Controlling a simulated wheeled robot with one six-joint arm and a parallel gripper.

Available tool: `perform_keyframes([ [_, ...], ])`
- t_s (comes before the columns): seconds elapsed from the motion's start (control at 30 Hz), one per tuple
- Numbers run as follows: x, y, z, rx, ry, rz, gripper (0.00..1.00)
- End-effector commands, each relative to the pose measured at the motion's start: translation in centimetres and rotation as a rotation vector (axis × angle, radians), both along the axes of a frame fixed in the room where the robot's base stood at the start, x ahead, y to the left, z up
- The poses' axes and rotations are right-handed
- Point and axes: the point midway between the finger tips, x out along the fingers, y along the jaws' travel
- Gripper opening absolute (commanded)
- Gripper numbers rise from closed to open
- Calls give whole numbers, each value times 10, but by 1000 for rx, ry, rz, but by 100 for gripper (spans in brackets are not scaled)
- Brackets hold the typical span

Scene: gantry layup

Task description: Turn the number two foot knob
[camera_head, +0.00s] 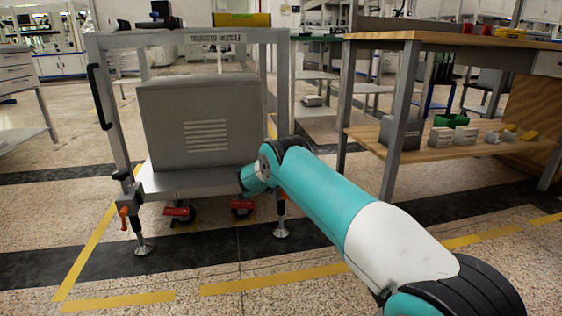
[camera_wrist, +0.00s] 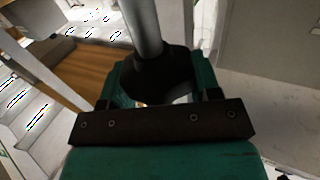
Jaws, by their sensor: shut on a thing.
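A grey-framed cart (camera_head: 190,182) stands ahead with a large grey box on its lower shelf. Its front left leg has an orange foot knob (camera_head: 123,213) above a round metal foot. The front right leg ends in a similar foot (camera_head: 282,231), with a small orange part just above it, close beside my arm.
Red-and-black casters (camera_head: 179,213) sit under the cart. A wood-topped workbench (camera_head: 450,40) with boxes on its lower shelf stands at the right. Yellow and black floor stripes surround the cart; the floor in front is clear.

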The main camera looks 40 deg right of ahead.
Motion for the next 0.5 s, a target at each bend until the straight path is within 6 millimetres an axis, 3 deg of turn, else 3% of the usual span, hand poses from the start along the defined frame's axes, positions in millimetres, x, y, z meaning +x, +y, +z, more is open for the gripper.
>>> perform_keyframes([
  [0.27, 0, 1, -1, 3, 2, 1, 33],
  [0.3, 0, 1, -2, 3, 3, 2, 59],
  [0.4, 0, 1, -1, 3, 3, 2, 82],
  [0.5, 0, 0, -1, 2, 3, 1, 83],
])
